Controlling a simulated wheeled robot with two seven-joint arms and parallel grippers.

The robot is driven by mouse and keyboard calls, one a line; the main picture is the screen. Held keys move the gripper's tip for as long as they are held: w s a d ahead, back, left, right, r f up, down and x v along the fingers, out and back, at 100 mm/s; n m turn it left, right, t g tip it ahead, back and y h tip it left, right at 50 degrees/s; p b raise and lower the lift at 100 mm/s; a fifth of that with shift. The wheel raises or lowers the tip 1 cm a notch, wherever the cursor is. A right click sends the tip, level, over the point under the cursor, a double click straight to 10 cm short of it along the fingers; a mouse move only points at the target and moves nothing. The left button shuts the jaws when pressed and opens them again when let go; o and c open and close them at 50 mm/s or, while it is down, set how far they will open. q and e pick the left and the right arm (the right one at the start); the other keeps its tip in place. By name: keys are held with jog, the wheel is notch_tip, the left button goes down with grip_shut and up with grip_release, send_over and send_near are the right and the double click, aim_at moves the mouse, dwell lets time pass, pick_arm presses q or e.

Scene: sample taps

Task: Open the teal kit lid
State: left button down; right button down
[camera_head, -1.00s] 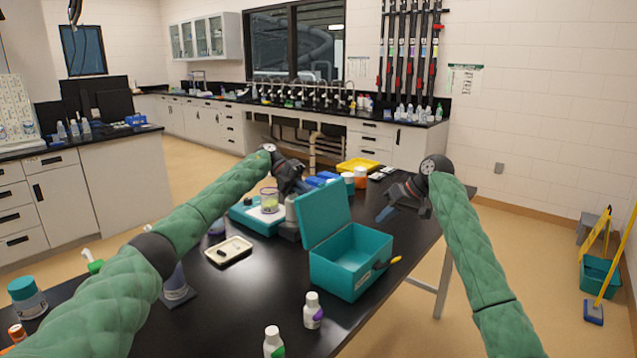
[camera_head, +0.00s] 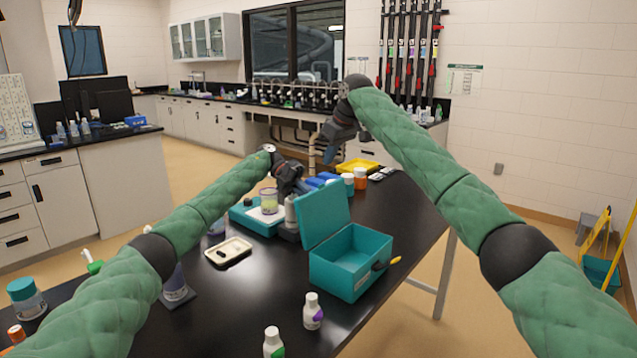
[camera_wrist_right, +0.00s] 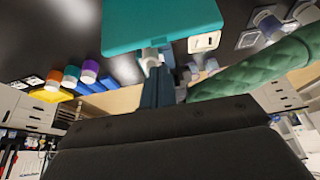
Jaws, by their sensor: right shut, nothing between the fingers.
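The teal kit (camera_head: 345,283) stands on the black table, right of the middle in the head view. Its teal lid (camera_head: 323,212) stands raised at the box's left-back edge, so the box's inside shows. A teal panel, apparently the lid (camera_wrist_right: 160,25), fills the top middle of the right wrist view. My right gripper (camera_head: 330,155) is raised above and behind the lid, apart from it in the head view. Its fingers (camera_wrist_right: 157,88) are shut and empty. My left gripper (camera_head: 297,188) is low behind the lid, near a grey-white container (camera_head: 291,212); its fingertips are not clear.
White bottles (camera_head: 313,312) stand in front. Orange-and-white bottles (camera_head: 361,178) and a yellow tray (camera_head: 357,165) are behind.

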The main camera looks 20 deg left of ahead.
aim_at(322, 185)
jog(key=x, duration=0.9)
jog(key=shift+a+f, duration=0.2)
jog(key=shift+f, duration=0.4)
pick_arm(q)
jog(key=shift+r, duration=0.2)
pick_arm(e)
jog(key=shift+d, duration=0.1)
jog(key=shift+s+d+r+y, duration=0.15)
jog(key=shift+d+r, duration=0.05)
jog(key=shift+d, duration=0.3)
jog(key=shift+s+d+r+y, duration=0.15)
jog(key=shift+d+r, duration=0.1)
jog(key=shift+d, duration=0.25)
pick_arm(q)
jog(key=shift+s+a+f, duration=0.1)
jog(key=shift+a+f, duration=0.25)
jog(key=shift+f, duration=0.05)
pick_arm(e)
jog(key=shift+w, duration=0.15)
pick_arm(q)
jog(key=c, duration=1.5)
grip_release()
jog(key=shift+s, duration=0.1)
pick_arm(e)
jog(key=shift+a, duration=0.1)
pick_arm(q)
jog(key=shift+d+r, duration=0.15)
jog(key=shift+d, duration=0.1)
pick_arm(e)
jog(key=shift+a, duration=0.1)
